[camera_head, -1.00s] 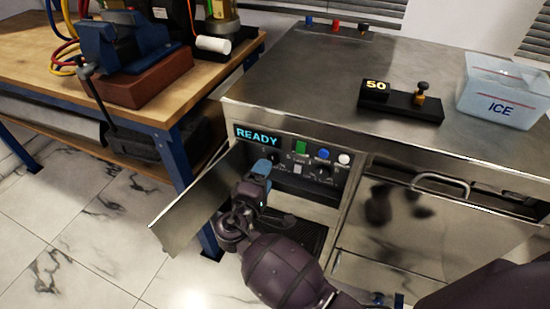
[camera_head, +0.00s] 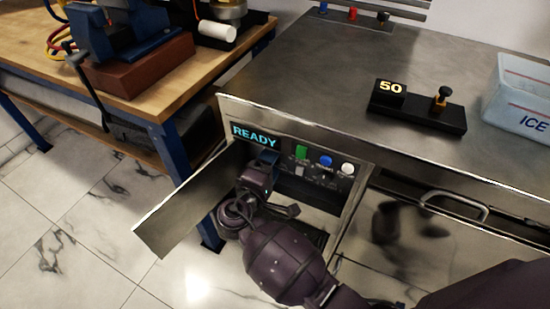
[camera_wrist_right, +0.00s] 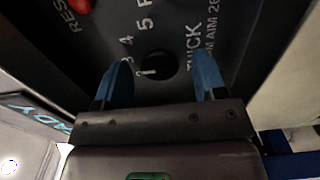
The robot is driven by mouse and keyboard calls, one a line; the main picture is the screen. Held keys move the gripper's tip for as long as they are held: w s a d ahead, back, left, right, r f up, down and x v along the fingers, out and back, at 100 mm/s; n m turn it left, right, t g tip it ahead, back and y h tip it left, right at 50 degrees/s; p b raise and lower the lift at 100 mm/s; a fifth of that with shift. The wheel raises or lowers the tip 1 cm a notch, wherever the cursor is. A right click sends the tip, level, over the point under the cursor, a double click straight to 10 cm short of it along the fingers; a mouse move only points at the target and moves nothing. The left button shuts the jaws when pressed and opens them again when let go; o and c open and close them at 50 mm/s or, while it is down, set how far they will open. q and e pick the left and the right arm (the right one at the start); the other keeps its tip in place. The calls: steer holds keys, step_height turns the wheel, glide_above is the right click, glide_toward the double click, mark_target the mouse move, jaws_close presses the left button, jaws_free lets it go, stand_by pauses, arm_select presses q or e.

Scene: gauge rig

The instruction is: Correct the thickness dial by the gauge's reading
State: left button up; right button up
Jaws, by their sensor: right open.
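The gauge (camera_head: 418,108) is a black block on the steel counter, with a yellow "50" on its display and a brass post with a black knob. The thickness dial (camera_wrist_right: 156,66) is a round black knob with a pale pointer mark in the right wrist view, beside numerals 4 and 5 and partly cut-off lettering with "AIM 26". My right gripper (camera_wrist_right: 163,76) is open, its blue fingertips on either side of the dial. Contact cannot be told. In the head view, my right gripper (camera_head: 266,160) is at the panel and hides the dial. My left gripper is not in view.
The control panel (camera_head: 308,170) has a cyan "READY" display (camera_head: 254,136), and green, blue and white buttons. An open metal door (camera_head: 185,208) stands left of my right arm. An ice tub (camera_head: 522,95) is on the counter at right. A wooden workbench (camera_head: 150,105) stands left.

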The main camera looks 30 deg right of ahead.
stand_by(0.3)
steer(key=c, duration=0.9)
steer(key=shift+r, duration=0.1)
